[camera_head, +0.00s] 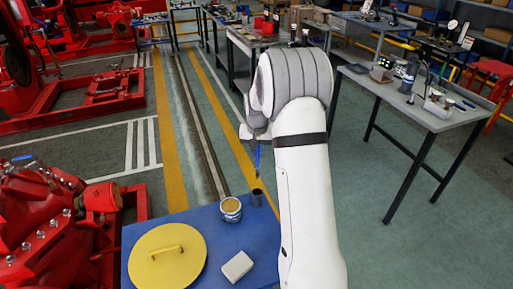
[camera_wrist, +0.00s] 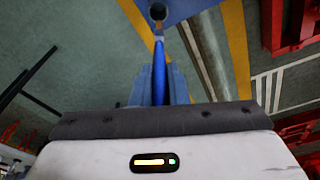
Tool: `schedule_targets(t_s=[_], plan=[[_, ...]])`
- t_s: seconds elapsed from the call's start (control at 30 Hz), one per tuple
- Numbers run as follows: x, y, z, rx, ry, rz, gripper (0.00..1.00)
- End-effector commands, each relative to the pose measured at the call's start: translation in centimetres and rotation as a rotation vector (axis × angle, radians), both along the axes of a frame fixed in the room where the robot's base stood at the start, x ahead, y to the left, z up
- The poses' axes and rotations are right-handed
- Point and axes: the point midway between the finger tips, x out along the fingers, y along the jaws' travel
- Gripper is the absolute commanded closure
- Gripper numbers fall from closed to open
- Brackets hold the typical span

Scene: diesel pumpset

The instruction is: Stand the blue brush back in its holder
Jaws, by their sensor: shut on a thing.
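The blue brush (camera_head: 257,158) hangs roughly upright in the head view, its lower end just above a small dark cylindrical holder (camera_head: 257,197). In the wrist view the blue brush (camera_wrist: 160,72) runs from my gripper (camera_wrist: 158,88) toward the holder (camera_wrist: 158,12), whose round dark opening shows at the top edge. My gripper is shut on the brush. In the head view my arm hides most of the gripper. I cannot tell whether the brush tip is over the opening or beside it.
The holder stands near the far right corner of a blue tabletop (camera_head: 215,222). A tin (camera_head: 231,210) stands close left of it. A yellow lid with a handle (camera_head: 167,256) and a pale block (camera_head: 237,267) lie nearer. Red machinery (camera_head: 45,225) is at left, a grey bench (camera_head: 420,98) at right.

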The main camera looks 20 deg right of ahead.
Motion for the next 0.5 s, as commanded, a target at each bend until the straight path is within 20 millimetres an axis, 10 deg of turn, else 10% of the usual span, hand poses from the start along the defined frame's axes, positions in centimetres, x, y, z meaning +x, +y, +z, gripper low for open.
schedule_targets(t_s=[0.5], plan=[[0.0,0.1,-2.1,0.002,-0.002,0.001,1.0]])
